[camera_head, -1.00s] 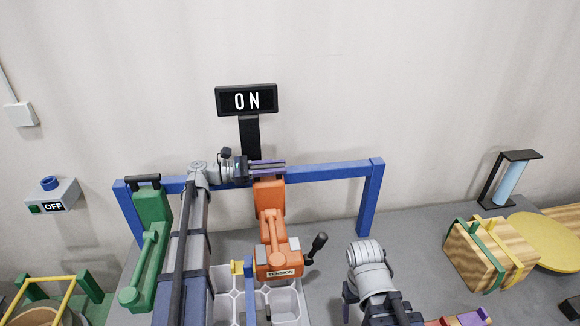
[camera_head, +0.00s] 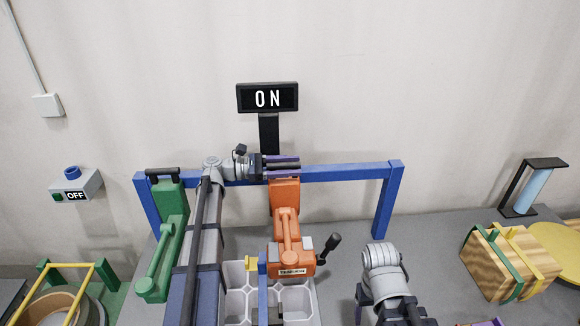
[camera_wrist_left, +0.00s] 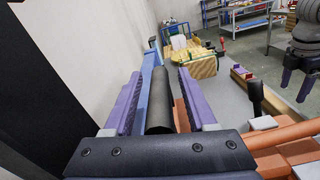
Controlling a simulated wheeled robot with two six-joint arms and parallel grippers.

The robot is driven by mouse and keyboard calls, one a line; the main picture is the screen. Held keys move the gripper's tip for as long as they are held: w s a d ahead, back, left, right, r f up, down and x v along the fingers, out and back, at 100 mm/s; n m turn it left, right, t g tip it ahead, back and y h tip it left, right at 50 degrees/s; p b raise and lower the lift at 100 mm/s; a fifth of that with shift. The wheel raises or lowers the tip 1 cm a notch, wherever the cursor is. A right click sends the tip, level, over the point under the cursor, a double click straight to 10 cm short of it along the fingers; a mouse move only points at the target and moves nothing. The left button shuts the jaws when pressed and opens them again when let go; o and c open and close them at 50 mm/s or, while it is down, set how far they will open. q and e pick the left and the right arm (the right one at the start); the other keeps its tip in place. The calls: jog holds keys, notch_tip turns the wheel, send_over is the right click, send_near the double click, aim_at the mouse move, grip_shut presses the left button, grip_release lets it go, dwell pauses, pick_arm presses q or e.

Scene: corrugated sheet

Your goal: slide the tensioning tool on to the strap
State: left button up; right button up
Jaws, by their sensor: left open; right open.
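The orange tool (camera_head: 287,229), with a label that seems to read TENSION and a black-knobbed lever, hangs on the blue rail. My left gripper (camera_head: 284,166) is at its top. In the left wrist view, the open purple fingers (camera_wrist_left: 160,105) stand either side of a black cylinder (camera_wrist_left: 160,115), apparently the tool's handle.
A green tool (camera_head: 165,240) hangs at the rail's left. A white compartment tray (camera_head: 300,300) stands below the orange tool. The sign (camera_head: 267,98) reads ON; a wall box (camera_head: 76,187) reads OFF. Grey table is clear between the rail and the wooden block.

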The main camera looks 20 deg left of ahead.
pick_arm(q)
notch_tip(320, 180, up, 10)
jog(key=p, duration=1)
